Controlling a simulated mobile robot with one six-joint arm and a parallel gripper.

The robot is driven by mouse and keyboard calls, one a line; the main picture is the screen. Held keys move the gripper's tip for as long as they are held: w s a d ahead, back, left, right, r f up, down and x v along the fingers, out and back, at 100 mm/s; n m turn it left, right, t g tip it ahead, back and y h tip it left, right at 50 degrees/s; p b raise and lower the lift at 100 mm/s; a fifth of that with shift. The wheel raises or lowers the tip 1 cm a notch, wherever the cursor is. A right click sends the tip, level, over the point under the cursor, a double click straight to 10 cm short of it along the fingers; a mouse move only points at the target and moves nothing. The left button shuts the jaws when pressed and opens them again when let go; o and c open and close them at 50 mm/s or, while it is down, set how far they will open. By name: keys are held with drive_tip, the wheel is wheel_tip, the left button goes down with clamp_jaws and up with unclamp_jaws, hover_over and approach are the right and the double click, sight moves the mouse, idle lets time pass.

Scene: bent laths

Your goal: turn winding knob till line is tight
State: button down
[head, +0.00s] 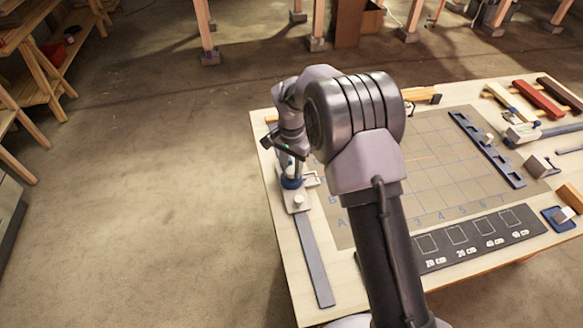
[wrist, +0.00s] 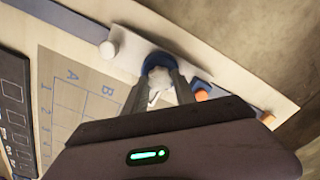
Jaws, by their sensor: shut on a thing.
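The winding knob (wrist: 158,78) is whitish and sits in a blue round base (wrist: 165,60) on a long pale plate (wrist: 225,82) at the table's left edge. My gripper (wrist: 159,88) is shut on the knob, with one finger on each side. In the head view my gripper (head: 292,172) points down over the blue base (head: 291,183), and the knob is hidden there. I cannot make out the line clearly, nor tell whether it is slack or tight.
A small white peg (wrist: 108,49) and an orange block (wrist: 201,95) are near the knob. A grey bar (head: 316,262) runs toward the table's front. A gridded mat (head: 435,150), a dark rack (head: 487,148) and a black panel (head: 482,240) lie to the right.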

sight(291, 170)
drive_tip(key=shift+m, duration=0.6)
drive_tip(key=c, duration=1)
unclamp_jaws()
drive_tip(key=shift+r, duration=0.1)
wheel_tip(291, 170, up, 17)
drive_tip(key=p, duration=0.5)
drive_tip(key=shift+r, duration=0.15)
